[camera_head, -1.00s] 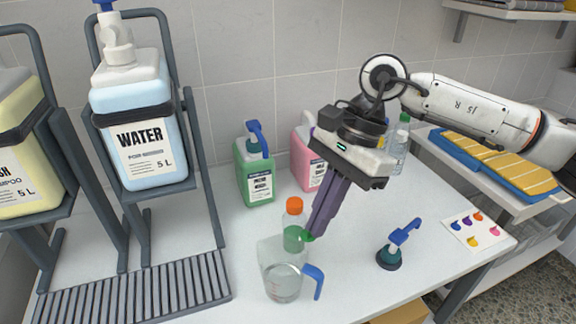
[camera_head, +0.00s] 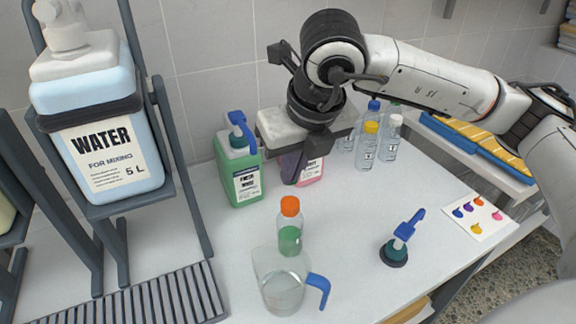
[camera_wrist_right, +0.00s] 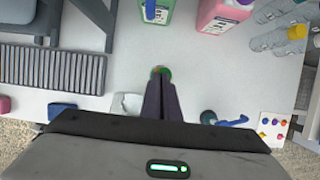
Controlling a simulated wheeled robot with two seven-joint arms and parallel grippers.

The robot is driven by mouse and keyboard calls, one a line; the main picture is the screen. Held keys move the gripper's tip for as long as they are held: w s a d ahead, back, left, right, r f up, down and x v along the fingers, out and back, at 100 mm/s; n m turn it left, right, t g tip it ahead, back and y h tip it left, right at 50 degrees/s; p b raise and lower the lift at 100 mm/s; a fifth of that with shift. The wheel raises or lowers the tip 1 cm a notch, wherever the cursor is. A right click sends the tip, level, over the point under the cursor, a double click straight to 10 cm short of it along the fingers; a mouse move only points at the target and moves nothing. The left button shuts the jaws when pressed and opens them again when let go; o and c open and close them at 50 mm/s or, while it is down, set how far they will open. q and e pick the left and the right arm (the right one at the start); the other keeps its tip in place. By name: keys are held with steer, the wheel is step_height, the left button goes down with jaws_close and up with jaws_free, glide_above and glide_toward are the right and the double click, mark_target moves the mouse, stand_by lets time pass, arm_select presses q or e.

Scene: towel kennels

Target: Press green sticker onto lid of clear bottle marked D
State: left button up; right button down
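Several clear bottles stand at the back right with blue, yellow (camera_head: 371,127), white (camera_head: 396,120) and green lids; their label letters are too small to read. My right gripper (camera_head: 291,182) is in front of the pink bottle, left of the clear bottles and apart from them. In the right wrist view its fingers (camera_wrist_right: 161,80) are together, with bright green at the tips that looks like the green sticker (camera_wrist_right: 165,71). The sticker is hidden in the head view. My left gripper is not in view.
An orange-capped bottle (camera_head: 289,228), a clear jug (camera_head: 280,290) and a green bottle (camera_head: 240,178) stand near. A blue-handled dark tool (camera_head: 396,250) and a sticker sheet (camera_head: 478,216) lie right. The table's right middle is clear.

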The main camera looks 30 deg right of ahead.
step_height(320, 180, down, 4)
steer(key=shift+s+r+b, duration=0.1)
steer(key=shift+r+b, duration=0.1)
steer(key=shift+b, duration=0.7)
steer(key=shift+f, duration=0.7)
steer(key=shift+b, duration=0.3)
steer(key=shift+b, duration=0.35)
steer(key=shift+f, duration=0.1)
